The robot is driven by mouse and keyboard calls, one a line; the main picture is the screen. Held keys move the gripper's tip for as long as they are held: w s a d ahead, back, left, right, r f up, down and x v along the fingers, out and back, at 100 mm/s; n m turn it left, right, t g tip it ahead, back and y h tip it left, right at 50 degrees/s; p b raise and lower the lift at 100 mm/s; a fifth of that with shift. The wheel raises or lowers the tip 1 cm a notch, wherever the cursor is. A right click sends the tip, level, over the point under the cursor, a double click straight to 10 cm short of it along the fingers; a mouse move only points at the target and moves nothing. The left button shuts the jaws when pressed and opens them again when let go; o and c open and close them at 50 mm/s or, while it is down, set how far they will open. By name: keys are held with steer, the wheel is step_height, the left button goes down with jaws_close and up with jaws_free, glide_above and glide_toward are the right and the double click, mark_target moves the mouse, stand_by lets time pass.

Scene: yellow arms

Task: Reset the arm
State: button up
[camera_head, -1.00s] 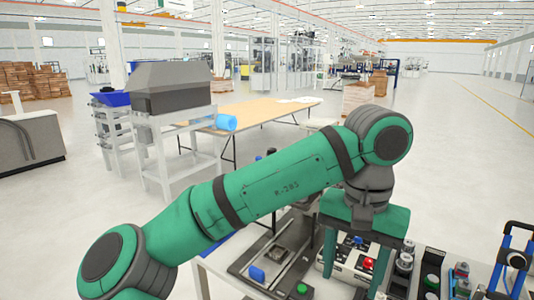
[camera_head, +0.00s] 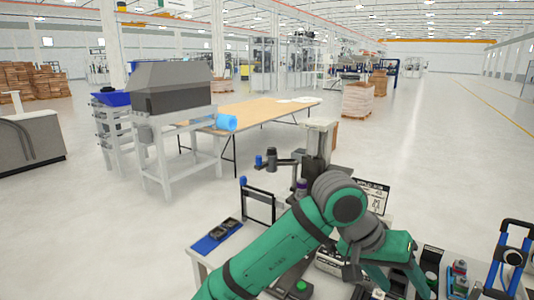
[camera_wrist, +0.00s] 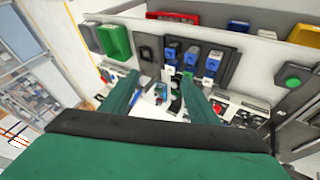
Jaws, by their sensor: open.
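My gripper (camera_head: 396,280) is low over the workbench (camera_head: 190,255) in the head view, at the end of my green arm. In the wrist view my gripper (camera_wrist: 158,88) shows two green fingers spread apart with a gap between them. Nothing is held in that gap. Behind the fingers are panels with blue-topped parts (camera_wrist: 190,57) and small buttons. The lower part of the wrist view is filled by my green gripper body. In the head view, my arm hides part of the bench and its devices.
A grey press-like stand (camera_head: 318,150) rises behind my arm. A blue-handled frame (camera_head: 514,258) stands at the right. A black-framed sign (camera_head: 374,195) is close behind my arm.

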steer(key=w+d+f+n+t+h, duration=0.5)
steer(key=f+t+h, duration=0.2)
steer(key=h, duration=0.2)
steer(key=s+a+f+n+t+y, duration=0.45)
steer(key=a+f, duration=0.35)
steer(key=f, duration=0.3)
steer(key=s+a+f+n+t+y, duration=0.3)
steer(key=a+f+n+t+y, duration=0.25)
steer(key=a+f, duration=0.35)
steer(key=s+a+f+m+g+y, duration=0.1)
steer(key=s+a+f+y, duration=0.25)
steer(key=s, duration=0.45)
steer(key=s+a+f+m+y, duration=0.1)
steer(key=s+a+f+y, duration=0.1)
steer(key=s+a+f, duration=0.4)
steer(key=s+a+r+m, duration=0.2)
steer(key=s, duration=0.5)
steer(key=s+a+r+m, duration=0.2)
steer(key=s+a+m, duration=0.1)
steer(key=s, duration=0.4)
steer(key=shift+g+y, duration=0.3)
steer(key=shift+y, duration=0.15)
steer(key=shift+r, duration=0.1)
steer(key=shift+c, duration=0.3)
